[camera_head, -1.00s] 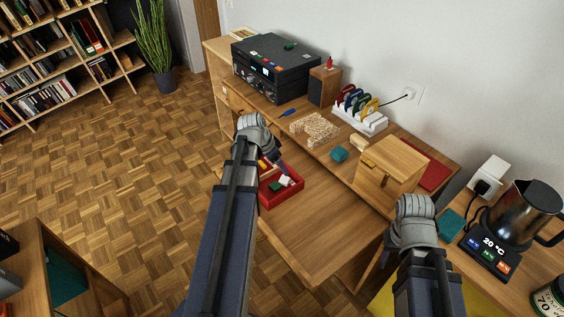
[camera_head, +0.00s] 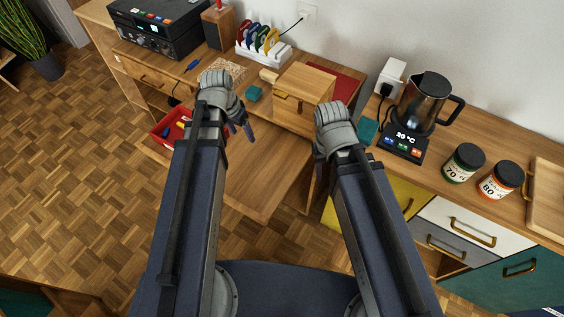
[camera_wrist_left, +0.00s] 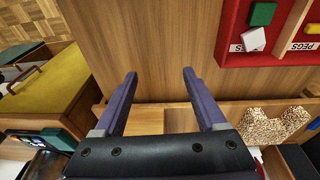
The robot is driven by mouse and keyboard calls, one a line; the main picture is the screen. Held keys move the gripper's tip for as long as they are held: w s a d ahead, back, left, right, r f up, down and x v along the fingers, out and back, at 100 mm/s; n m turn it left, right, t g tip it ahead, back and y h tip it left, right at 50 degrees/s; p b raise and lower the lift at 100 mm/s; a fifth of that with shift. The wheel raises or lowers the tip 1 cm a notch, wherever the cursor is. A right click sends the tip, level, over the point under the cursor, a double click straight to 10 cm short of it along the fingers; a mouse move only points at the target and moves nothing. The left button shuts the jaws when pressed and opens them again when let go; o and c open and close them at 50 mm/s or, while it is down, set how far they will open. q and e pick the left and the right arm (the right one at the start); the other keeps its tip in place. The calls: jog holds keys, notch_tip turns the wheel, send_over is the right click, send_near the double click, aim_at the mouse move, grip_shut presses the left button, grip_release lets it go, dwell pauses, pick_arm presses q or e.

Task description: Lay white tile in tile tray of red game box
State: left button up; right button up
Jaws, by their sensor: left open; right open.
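The red game box (camera_head: 163,132) stands on the desk to the left, partly hidden behind my left arm. In the left wrist view its corner (camera_wrist_left: 228,50) is at upper right. My left gripper (camera_wrist_left: 159,73) is open and empty, over bare desk to one side of the box. My right gripper (camera_head: 335,130) is over the right part of the desk, its fingers hidden; nothing shows in it.
A wooden box (camera_head: 303,92) stands on the desk behind and between my grippers. A kettle (camera_head: 424,100) and two jars stand on the counter at right. The desk top (camera_head: 262,180) between my arms is clear.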

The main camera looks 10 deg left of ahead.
pick_arm(q)
jog(key=s+d+g+y, duration=0.1)
jog(key=s+d+y, duration=0.1)
jog(key=s+d, duration=0.8)
jog(key=d, duration=0.4)
jog(key=shift+d+n+g+y, duration=0.3)
jog(key=shift+d+g+y, duration=0.1)
